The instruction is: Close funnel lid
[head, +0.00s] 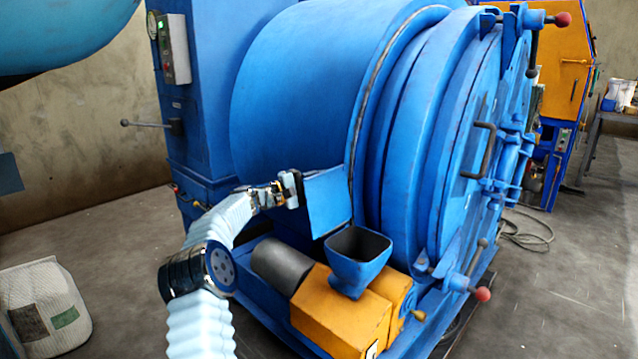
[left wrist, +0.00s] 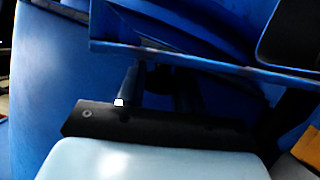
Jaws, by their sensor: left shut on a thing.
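The blue funnel (head: 347,279) stands on the orange housing in front of the big drum, its dark square mouth open upward. The flat blue funnel lid (head: 326,204) stands raised at the funnel's left back side, clear of the mouth. My left gripper (head: 294,188) is at the lid's left edge and is shut on it. In the left wrist view, the lid's thin edge (left wrist: 205,63) runs across above the dark gripper body (left wrist: 150,130); the fingertips are hard to make out there. My right gripper is in neither view.
The large blue drum (head: 290,90) rises right behind the lid. A grey motor cylinder (head: 281,265) and orange housing (head: 340,312) lie below. A red-knobbed handle (head: 481,293) sticks out at right. A white sack (head: 45,300) stands on the floor at left.

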